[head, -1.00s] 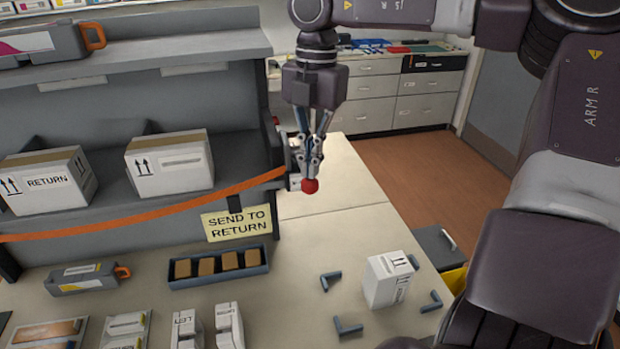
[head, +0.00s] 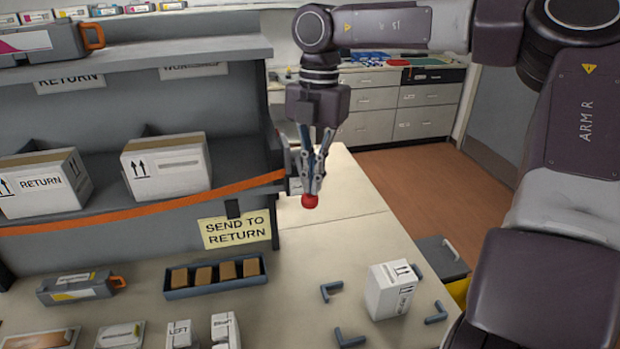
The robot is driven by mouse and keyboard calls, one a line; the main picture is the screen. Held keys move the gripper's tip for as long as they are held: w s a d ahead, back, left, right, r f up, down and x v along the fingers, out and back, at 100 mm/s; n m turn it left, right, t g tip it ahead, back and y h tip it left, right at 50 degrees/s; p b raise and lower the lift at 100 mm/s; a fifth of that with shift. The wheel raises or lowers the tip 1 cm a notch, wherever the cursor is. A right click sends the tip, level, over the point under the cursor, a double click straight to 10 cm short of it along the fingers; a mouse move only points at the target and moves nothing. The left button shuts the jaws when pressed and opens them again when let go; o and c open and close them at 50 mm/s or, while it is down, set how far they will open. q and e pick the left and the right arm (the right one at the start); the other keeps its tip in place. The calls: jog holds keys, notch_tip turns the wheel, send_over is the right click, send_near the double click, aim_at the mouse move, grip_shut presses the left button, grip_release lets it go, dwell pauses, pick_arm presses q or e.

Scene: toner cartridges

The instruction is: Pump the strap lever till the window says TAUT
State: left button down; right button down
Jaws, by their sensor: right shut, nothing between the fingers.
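The orange strap (head: 140,211) runs across the front of the shelf, past two cartons, to a grey ratchet housing (head: 293,178) at the shelf's right end. The lever's red knob (head: 310,201) shows just under my right gripper (head: 312,190). My right gripper points down with its fingers together, at or just above the knob; I cannot tell if they touch. The gripper hides much of the lever and housing, and I cannot read any window. My left gripper is not in view.
Cartons (head: 168,166) stand on the shelf behind the strap. A yellow SEND TO RETURN sign (head: 236,229), a tray of brown blocks (head: 215,276) and a toner cartridge (head: 80,288) are below. A white box (head: 388,291) stands among corner brackets on the right. The bench between is clear.

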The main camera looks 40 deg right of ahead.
jog(key=w+d+r, duration=0.1)
jog(key=d+r, duration=0.2)
jog(key=r, duration=0.9)
jog(key=shift+r, duration=0.25)
jog(key=shift+w+d, duration=0.1)
dwell(1.4)
